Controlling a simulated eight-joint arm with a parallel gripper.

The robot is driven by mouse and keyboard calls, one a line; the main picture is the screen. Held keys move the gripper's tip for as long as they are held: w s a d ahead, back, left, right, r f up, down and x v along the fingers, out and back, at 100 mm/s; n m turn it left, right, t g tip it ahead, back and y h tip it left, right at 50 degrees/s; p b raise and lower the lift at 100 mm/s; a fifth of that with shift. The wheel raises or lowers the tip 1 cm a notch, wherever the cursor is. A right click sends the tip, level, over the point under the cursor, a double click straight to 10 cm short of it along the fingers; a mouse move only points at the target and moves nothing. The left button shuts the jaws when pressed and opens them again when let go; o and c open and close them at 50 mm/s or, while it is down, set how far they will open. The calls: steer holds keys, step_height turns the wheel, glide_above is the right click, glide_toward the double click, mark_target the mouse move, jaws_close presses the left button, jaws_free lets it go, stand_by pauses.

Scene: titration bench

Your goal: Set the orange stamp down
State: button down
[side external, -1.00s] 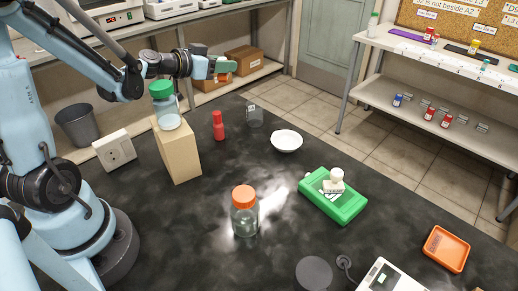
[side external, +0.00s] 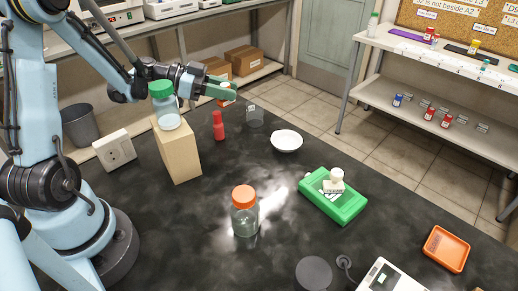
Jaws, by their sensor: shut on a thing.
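My gripper (side external: 222,91) is at the upper middle of the side external view, above the back edge of the black bench. It is shut on the orange stamp (side external: 230,93), of which only a small orange part shows at the green fingertips. The fingers hide the rest of the stamp. The stamp is in the air, behind and above the red bottle (side external: 218,126) in the picture; its exact height is hard to tell.
A green-lidded jar (side external: 165,108) stands on a wooden block (side external: 180,155) left of my gripper. A small clear glass (side external: 254,117) and a white dish (side external: 286,141) stand nearby. An orange-lidded jar (side external: 245,212), a green case (side external: 325,205) and an orange tray (side external: 446,249) are further forward.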

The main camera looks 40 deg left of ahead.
steer(key=a+f, duration=0.2)
steer(key=a, duration=0.1)
steer(key=a+f, duration=0.2)
steer(key=a, duration=0.2)
steer(key=w+a+f, duration=0.1)
steer(key=a+f, duration=0.2)
steer(key=a, duration=0.1)
steer(key=shift+a, duration=0.25)
steer(key=shift+a+f, duration=0.1)
steer(key=shift+f, duration=1.75)
steer(key=shift+f, duration=0.15)
steer(key=c, duration=0.8)
jaws_free()
steer(key=shift+o, duration=0.2)
steer(key=v, duration=0.7)
steer(key=shift+s+a, duration=0.2)
